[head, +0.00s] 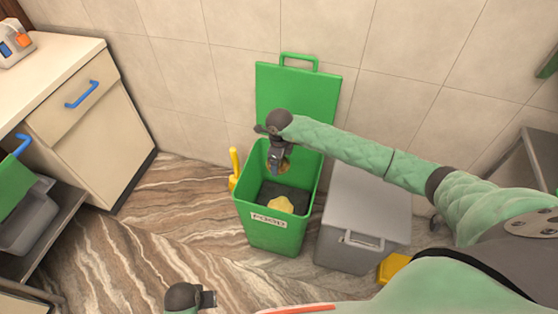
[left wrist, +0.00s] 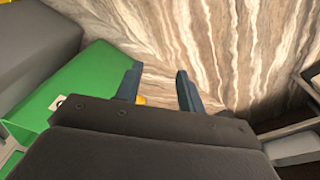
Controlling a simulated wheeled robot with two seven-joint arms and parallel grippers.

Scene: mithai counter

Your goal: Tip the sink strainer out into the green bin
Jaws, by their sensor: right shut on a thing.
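The green bin (head: 277,234) stands on the floor against the wall with its lid (head: 298,95) raised. It has a dark lining, and a yellow lump (head: 281,205) lies inside. My right gripper (head: 280,163) points down over the bin's opening. It is shut on the sink strainer (head: 285,166), a small brownish thing at the fingertips, largely hidden by the fingers. My left gripper (head: 207,299) is low at the bottom of the head view, away from the bin. In the left wrist view its fingers (left wrist: 158,82) stand apart with nothing gripped between them.
A grey lidded bin (head: 365,213) stands just right of the green one. A cream cabinet (head: 88,135) and a grey trolley (head: 45,247) are at the left. The marbled floor (head: 160,225) between is clear.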

